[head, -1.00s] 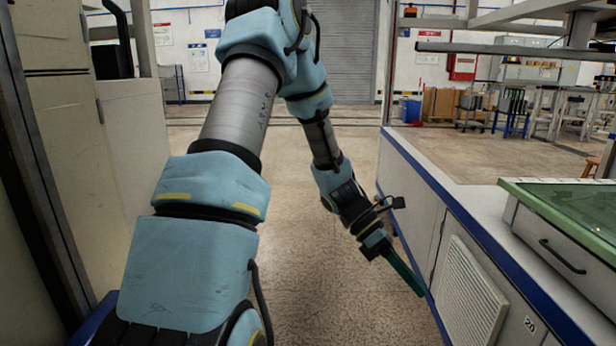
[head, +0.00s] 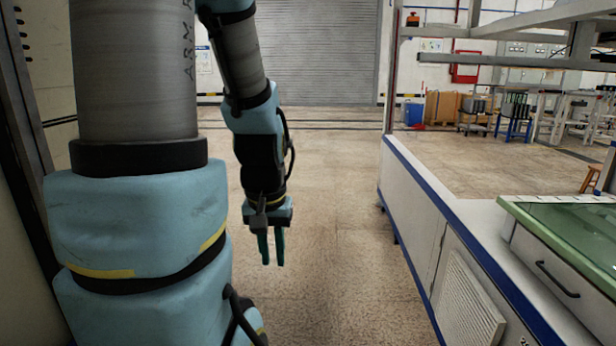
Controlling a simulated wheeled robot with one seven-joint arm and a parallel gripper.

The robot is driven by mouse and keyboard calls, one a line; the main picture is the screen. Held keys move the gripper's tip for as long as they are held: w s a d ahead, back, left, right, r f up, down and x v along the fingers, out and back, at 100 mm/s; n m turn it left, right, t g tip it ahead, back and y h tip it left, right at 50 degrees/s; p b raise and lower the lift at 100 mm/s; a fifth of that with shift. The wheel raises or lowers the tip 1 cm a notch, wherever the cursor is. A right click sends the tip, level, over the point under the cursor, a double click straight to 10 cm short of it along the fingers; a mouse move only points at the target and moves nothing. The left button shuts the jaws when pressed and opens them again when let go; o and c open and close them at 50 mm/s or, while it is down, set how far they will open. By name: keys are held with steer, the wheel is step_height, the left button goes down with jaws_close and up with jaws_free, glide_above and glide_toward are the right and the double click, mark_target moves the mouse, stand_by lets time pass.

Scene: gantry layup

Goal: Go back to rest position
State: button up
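My gripper (head: 271,250) hangs below my arm near the middle of the head view, with its fingers pointing down above the bare floor. Two dark green fingers show with a narrow gap between them. I see nothing held between them. The gripper is apart from the cabinets on both sides.
A white bench with blue edging (head: 430,230) runs along the right, with a drawer unit (head: 560,262) under a green-edged top (head: 585,225). Tall cabinetry stands at the left edge. The speckled floor (head: 345,210) between is clear back to a roller shutter (head: 320,50).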

step_height(320, 180, up, 28)
steer(key=p, duration=2.6)
steer(key=shift+f, duration=0.1)
